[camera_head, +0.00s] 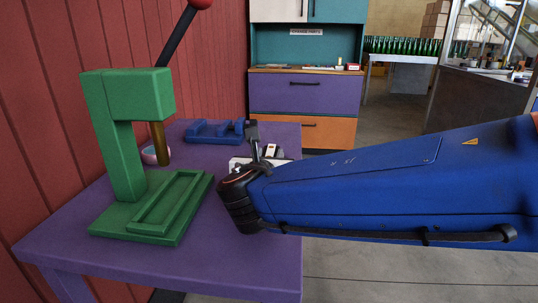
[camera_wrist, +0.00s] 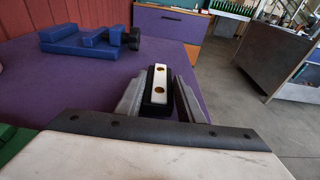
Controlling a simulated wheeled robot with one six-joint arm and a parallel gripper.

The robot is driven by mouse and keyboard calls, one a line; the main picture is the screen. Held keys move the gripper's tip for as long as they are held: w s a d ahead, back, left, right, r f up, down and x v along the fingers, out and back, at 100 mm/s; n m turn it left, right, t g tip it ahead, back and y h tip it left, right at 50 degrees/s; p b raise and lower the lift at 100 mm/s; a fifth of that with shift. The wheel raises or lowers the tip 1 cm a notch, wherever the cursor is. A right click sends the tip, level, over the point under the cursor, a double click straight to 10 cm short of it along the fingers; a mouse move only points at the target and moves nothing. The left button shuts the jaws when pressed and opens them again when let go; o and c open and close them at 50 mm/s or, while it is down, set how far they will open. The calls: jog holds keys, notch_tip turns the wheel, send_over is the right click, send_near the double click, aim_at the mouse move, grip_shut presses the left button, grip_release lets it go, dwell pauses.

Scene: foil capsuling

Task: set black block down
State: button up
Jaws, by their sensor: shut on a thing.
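The black block (camera_wrist: 147,95) has a white top strip with two brass-coloured round holes. In the wrist view it sits between the two grey fingers of my gripper (camera_wrist: 158,98), which is shut on it. The purple table (camera_wrist: 75,85) lies below; I cannot tell whether the block touches it. In the head view my gripper (camera_head: 262,160) is over the right part of the table, and my blue arm comes in from the right. The block is mostly hidden there; a pale piece shows beside the gripper.
A green press (camera_head: 125,140) with a lever stands on the table at left. A blue fixture (camera_head: 212,131) lies at the table's back and also shows in the wrist view (camera_wrist: 82,42). A pink-rimmed round item (camera_head: 149,155) is behind the press. The table's front middle is clear.

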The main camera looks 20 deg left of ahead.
jog(key=o, duration=1.1)
jog(key=v, duration=1.2)
jog(key=shift+r, duration=0.25)
